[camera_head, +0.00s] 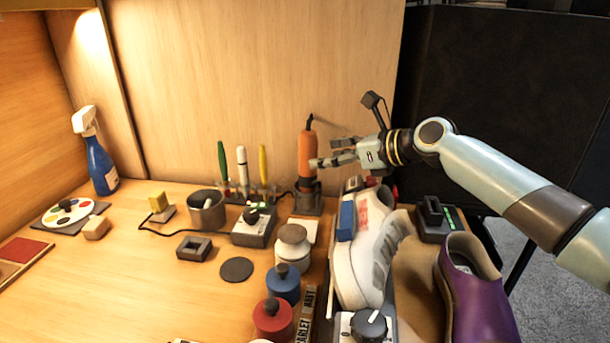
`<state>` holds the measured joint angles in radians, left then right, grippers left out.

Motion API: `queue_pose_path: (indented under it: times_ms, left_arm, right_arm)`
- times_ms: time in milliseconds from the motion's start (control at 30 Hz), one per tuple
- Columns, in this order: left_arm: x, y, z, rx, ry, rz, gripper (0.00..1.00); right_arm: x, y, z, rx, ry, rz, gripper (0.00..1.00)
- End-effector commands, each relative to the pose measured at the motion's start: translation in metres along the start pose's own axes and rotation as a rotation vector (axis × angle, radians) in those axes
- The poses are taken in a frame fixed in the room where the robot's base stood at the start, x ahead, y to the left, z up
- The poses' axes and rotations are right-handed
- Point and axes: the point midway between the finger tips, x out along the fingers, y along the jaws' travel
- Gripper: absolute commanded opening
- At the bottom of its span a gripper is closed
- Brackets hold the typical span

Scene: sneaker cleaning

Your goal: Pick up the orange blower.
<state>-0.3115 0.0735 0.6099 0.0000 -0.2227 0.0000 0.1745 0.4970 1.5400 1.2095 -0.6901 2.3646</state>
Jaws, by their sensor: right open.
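The orange blower (306,153) stands upright in a dark holder (307,198) at the back of the table, near the wooden wall. A cable runs from its base to the left. My right gripper (318,156) reaches in from the right, with its fingers pointing left at the blower's body. The fingers are apart and at about the blower's mid height. From this view I cannot tell whether they touch it or are in front of it. My left gripper is not in view.
A white sneaker (362,265) and a purple shoe (477,300) stand below my right arm. Several brushes (242,165) stand left of the blower. A white jar (292,245) and blue and red bottles (283,283) stand in front.

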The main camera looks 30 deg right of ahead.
Motion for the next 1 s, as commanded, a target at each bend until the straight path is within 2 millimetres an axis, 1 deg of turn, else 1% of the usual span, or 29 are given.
queue_pose_path:
  times_ms: [67,167,333,433,533,733,767,1000]
  left_arm:
    - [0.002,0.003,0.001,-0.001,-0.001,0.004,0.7]
    - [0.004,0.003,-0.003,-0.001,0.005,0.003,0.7]
    - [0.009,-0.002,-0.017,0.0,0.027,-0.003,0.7]
    - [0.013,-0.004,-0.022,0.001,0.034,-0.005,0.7]
    - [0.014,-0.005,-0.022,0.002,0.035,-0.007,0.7]
    - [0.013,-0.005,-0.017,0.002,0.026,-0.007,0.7]
    - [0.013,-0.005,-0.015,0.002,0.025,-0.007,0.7]
    - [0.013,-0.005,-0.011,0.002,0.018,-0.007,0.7]
  right_arm:
    - [0.007,0.001,0.0,0.0,0.0,0.001,0.67]
    - [0.015,0.0,0.001,-0.001,0.0,0.0,0.67]
    - [0.042,0.002,0.007,0.001,-0.002,0.002,0.67]
    - [0.055,0.001,0.006,-0.001,0.0,0.001,0.67]
    - [0.06,0.001,0.006,-0.002,0.001,0.001,0.67]
    - [0.06,0.001,0.007,-0.003,0.001,0.0,0.67]
    - [0.06,0.001,0.007,-0.003,0.001,0.0,0.64]
    - [0.06,0.001,0.007,-0.003,0.002,0.0,0.33]
